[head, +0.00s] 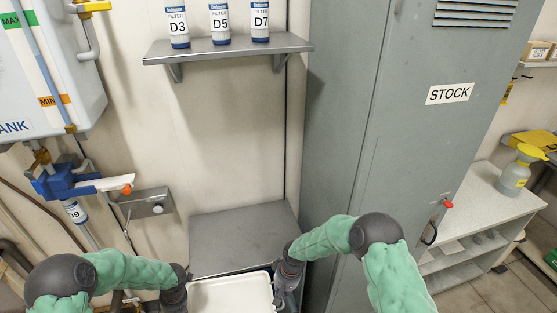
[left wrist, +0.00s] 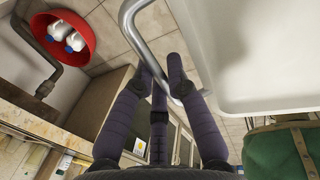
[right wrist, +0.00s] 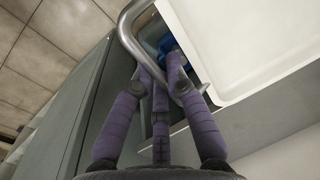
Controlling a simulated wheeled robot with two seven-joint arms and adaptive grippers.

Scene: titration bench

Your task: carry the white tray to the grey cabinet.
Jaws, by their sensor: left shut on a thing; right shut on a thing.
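The white tray (head: 232,295) is at the bottom middle of the head view, its near part cut off by the frame. It also shows in the left wrist view (left wrist: 262,55) and in the right wrist view (right wrist: 245,45). My left gripper (left wrist: 164,82) is shut on the metal handle (left wrist: 136,35) at the tray's left side. My right gripper (right wrist: 163,72) is shut on the metal handle (right wrist: 128,30) at its right side. The tall grey cabinet (head: 345,120), marked STOCK, stands to the right of the tray with its door closed.
A grey metal surface (head: 240,235) lies just beyond the tray. A wall shelf (head: 225,50) above holds filters D3, D5 and D7. A tank (head: 50,75) with blue valve fittings is at left. A white side bench (head: 490,195) stands right of the cabinet. A red bowl (left wrist: 58,45) shows below left.

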